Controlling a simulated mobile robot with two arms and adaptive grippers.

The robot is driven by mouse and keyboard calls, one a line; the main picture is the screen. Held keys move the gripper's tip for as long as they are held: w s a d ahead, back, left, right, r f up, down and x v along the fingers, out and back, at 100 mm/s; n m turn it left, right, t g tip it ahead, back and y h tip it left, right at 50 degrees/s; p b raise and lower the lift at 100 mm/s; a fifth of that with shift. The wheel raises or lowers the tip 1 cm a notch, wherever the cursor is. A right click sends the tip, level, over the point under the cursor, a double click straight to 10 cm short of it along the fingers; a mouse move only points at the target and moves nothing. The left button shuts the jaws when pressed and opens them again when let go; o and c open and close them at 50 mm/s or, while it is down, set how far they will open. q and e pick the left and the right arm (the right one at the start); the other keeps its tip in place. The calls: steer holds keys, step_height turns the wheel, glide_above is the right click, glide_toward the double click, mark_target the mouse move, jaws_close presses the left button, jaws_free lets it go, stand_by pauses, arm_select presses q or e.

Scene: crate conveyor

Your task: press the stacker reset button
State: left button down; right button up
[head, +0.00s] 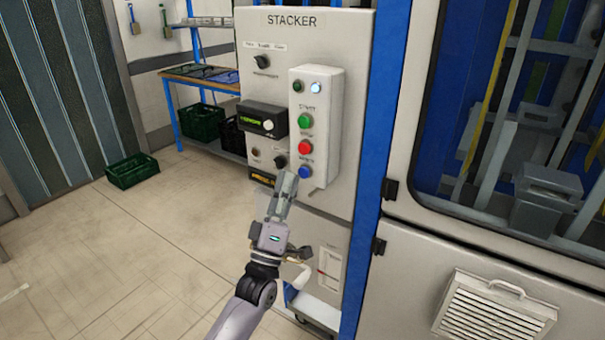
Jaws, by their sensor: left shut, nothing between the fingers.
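The stacker panel (345,115) is a light grey cabinet front labelled STACKER. A raised button box on it (328,90) carries a green button (305,121), a red button (304,147) and, lowest, a blue button (305,172). The lettering by the buttons is too small to read surely, so I cannot tell from it which is reset. My left gripper (289,184) is shut and empty, its fingertips just left of and slightly below the blue button. I cannot tell whether they touch the box. My right gripper is not in view.
A small display (262,119) and rotary knobs (280,161) sit left of the button box. A blue post (382,110) and glazed machine door stand to the right. Green crates (132,171) and a shelf (205,75) are behind left.

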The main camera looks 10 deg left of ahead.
arm_select(q)
steer(key=shift+w, duration=0.1)
steer(key=shift+w+d+b, duration=0.15)
steer(key=shift+w+b, duration=0.2)
steer(key=shift+w+d+b, duration=0.15)
steer(key=shift+w+b, duration=0.2)
stand_by(0.9)
steer(key=shift+s+a+p, duration=0.3)
steer(key=shift+s+p, duration=0.1)
steer(key=shift+s, duration=0.4)
steer(key=s, duration=0.1)
steer(key=s+a+p, duration=0.1)
steer(key=s, duration=0.1)
steer(key=s+p, duration=0.1)
steer(key=shift+s+a, duration=0.35)
